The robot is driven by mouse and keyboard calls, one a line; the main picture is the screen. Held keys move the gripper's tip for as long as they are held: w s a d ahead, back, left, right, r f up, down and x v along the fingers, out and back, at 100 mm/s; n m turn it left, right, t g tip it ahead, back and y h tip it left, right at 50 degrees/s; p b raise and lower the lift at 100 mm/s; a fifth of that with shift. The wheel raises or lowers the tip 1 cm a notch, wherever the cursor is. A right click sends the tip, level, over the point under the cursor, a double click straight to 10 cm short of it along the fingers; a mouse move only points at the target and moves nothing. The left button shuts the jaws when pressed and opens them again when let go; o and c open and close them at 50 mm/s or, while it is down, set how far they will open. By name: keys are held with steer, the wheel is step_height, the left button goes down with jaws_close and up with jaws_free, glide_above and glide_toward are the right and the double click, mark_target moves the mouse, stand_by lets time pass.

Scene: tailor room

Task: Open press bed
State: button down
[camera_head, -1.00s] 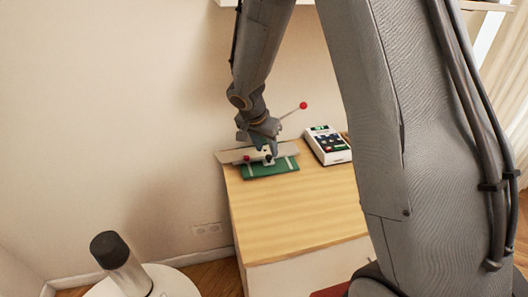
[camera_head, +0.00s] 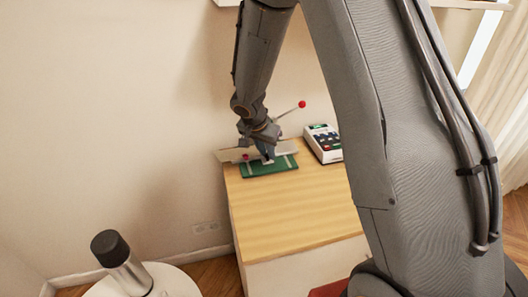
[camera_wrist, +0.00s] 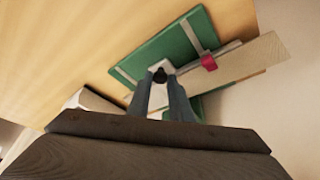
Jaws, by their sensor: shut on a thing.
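The press has a flat green bed (camera_head: 270,168) with pale strips, lying on the wooden table against the wall. A long beige bar (camera_head: 231,155) with a red knob (camera_head: 245,157) runs along the bed's wall side; the red knob also shows in the wrist view (camera_wrist: 209,62). My gripper (camera_head: 267,159) points down over the bed. In the wrist view its two fingers (camera_wrist: 162,77) are closed around a small white knob (camera_wrist: 161,68) at the bed. The fingers hide part of the knob and bed. The bed looks flat on the table.
A thin lever with a red ball (camera_head: 301,104) sticks up behind my gripper. A white device with dark buttons (camera_head: 324,143) stands to the right. The front of the wooden table (camera_head: 285,215) is clear. A black-topped post (camera_head: 118,258) stands at lower left.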

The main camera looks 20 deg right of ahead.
steer(key=s+b, duration=0.5)
steer(key=shift+a, duration=0.1)
steer(key=shift+s+b, duration=0.65)
steer(key=shift+s, duration=0.15)
steer(key=c, duration=1.6)
jaws_free()
steer(key=shift+s+a+r, duration=0.1)
steer(key=shift+r, duration=0.45)
steer(key=v, duration=0.6)
steer(key=shift+s+a+r, duration=0.15)
steer(key=shift+s+r, duration=0.05)
steer(key=shift+r, duration=0.1)
